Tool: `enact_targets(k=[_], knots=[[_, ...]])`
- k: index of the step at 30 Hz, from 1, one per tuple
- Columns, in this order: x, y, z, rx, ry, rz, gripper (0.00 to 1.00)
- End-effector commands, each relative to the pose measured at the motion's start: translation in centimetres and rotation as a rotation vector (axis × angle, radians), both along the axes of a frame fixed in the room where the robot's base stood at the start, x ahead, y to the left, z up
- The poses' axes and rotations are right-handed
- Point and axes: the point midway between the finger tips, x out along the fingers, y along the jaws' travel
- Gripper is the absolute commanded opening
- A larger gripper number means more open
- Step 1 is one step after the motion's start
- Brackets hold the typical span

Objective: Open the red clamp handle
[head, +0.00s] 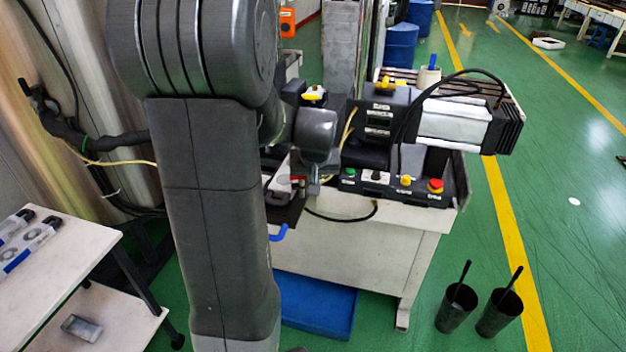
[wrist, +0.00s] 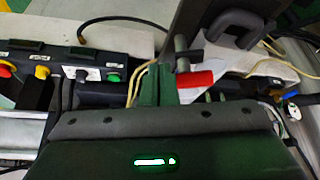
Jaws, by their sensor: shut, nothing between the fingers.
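The red clamp handle (wrist: 194,80) shows in the wrist view as a red and white block beside a grey upright metal post. In the head view my arm hides most of this area.
The control panel has a red button (head: 435,185) and a yellow knob (head: 406,181). A black cable (head: 340,218) hangs at the machine's front. A white table (head: 60,265) stands at left. A blue tray (head: 318,310) and two black cups (head: 456,308) (head: 499,313) are on the floor.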

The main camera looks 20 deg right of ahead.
Motion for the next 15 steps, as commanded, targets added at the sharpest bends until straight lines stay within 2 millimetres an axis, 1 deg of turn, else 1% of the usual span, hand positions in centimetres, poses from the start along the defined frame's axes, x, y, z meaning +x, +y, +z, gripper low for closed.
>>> enact_targets(k=[15], knots=[[0.54, -0.84, -0.05, -0.003, -0.003, 0.21, 0.0]])
